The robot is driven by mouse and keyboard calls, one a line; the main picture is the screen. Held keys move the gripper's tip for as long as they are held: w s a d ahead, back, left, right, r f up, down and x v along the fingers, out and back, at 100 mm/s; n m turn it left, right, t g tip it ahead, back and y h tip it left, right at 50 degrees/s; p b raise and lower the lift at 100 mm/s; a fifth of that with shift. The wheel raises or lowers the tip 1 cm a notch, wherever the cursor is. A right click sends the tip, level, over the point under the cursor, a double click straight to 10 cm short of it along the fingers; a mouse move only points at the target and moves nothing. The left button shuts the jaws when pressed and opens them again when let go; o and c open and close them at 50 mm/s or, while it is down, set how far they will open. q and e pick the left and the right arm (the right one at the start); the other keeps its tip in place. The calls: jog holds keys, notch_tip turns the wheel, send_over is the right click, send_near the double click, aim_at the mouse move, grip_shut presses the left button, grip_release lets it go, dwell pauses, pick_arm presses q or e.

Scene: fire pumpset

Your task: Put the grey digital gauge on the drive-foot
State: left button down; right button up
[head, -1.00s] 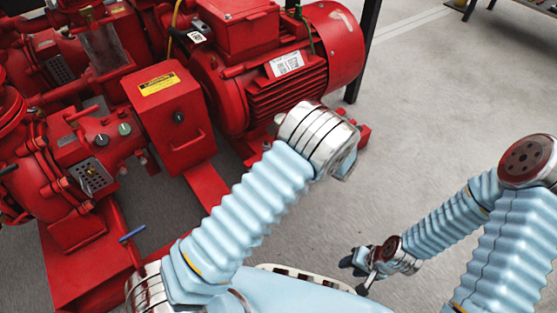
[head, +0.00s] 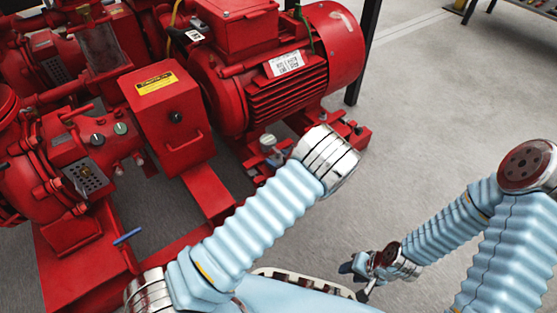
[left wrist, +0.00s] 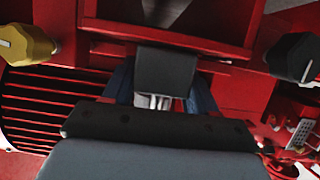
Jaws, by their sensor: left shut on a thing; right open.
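In the left wrist view, my left gripper (left wrist: 160,99) has blue fingers closed about a dark grey block with a silvery stem, which I take to be the grey digital gauge (left wrist: 165,70). The red foot (head: 352,132) beneath the motor, probably the drive-foot, shows just above that wrist. My right gripper (head: 360,275) is open and empty, low over the floor.
The red motor (head: 290,75) and red control box (head: 168,112) stand at the upper left. The wrist view shows a yellow knob (left wrist: 28,44) and a dark knob (left wrist: 294,58) on either side.

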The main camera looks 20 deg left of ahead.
pick_arm(q)
jog(key=shift+c, duration=1.6)
grip_release()
jog(key=shift+f, duration=0.1)
jog(key=shift+r, duration=0.25)
jog(key=p+v, duration=0.2)
jog(key=v, duration=1)
